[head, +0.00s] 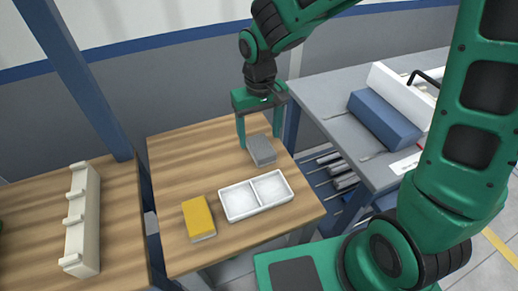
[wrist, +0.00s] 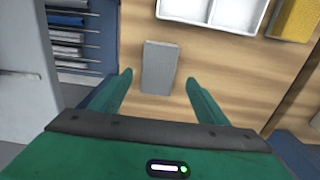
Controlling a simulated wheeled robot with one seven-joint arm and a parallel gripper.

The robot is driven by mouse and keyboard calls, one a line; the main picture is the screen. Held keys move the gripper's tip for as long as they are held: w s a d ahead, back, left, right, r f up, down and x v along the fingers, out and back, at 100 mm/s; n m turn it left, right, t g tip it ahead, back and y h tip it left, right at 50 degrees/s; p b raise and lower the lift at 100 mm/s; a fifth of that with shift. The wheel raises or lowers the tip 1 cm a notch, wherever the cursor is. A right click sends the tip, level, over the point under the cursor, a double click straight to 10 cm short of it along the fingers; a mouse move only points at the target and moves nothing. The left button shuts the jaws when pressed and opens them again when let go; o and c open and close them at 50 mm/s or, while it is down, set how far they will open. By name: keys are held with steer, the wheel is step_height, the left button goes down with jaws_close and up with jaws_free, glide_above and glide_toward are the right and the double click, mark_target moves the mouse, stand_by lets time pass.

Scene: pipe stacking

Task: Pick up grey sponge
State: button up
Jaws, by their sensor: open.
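The grey sponge (head: 261,149) lies on the wooden table, behind the white tray. It also shows in the wrist view (wrist: 159,67), lying between and just beyond my fingertips. My gripper (head: 259,142) is green and points down over the sponge, with its two fingers spread wide. In the wrist view my gripper (wrist: 159,80) is open and empty, with a gap between each finger and the sponge. The height of the fingertips above the table is hard to tell.
A white two-compartment tray (head: 222,204) and a yellow sponge (head: 199,218) sit on the table (head: 180,165) nearer my body. A grey workbench (head: 325,98) with a blue box (head: 383,119) stands at right. A cream rack (head: 82,220) is on another table at left.

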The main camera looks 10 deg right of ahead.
mark_target(261, 146)
steer(key=shift+s+d+f, duration=0.1)
steer(key=shift+d+f, duration=0.05)
steer(key=shift+f, duration=1.15)
steer(key=shift+d+f, duration=0.1)
steer(key=shift+f, duration=1.2)
steer(key=c, duration=1.1)
